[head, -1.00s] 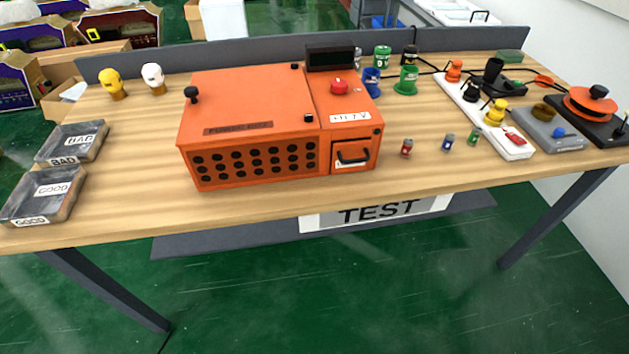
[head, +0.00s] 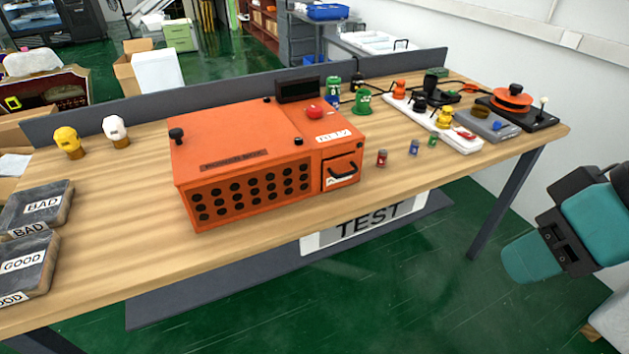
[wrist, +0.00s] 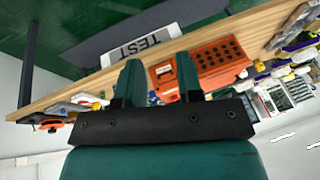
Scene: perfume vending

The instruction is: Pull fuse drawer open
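The fuse drawer (head: 341,180) is a small orange front with a black handle (head: 342,171) and a white label. It sits shut in the right front part of the orange fuse box (head: 240,160). In the wrist view, which is upside down, the box (wrist: 222,72) also shows, and the drawer area (wrist: 163,71) appears between the fingers. My gripper (wrist: 158,60) is open, with two teal fingers apart and nothing held. It is well away from the drawer. In the head view only part of my teal arm shows at the right, and the fingers are not visible.
The wooden table (head: 130,270) carries small red (head: 382,158), blue (head: 414,147) and green (head: 432,141) fuses right of the drawer. A white power strip (head: 455,132) lies beyond them. BAD (head: 45,190) and GOOD (head: 40,245) trays lie at the left. Space before the drawer looks clear.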

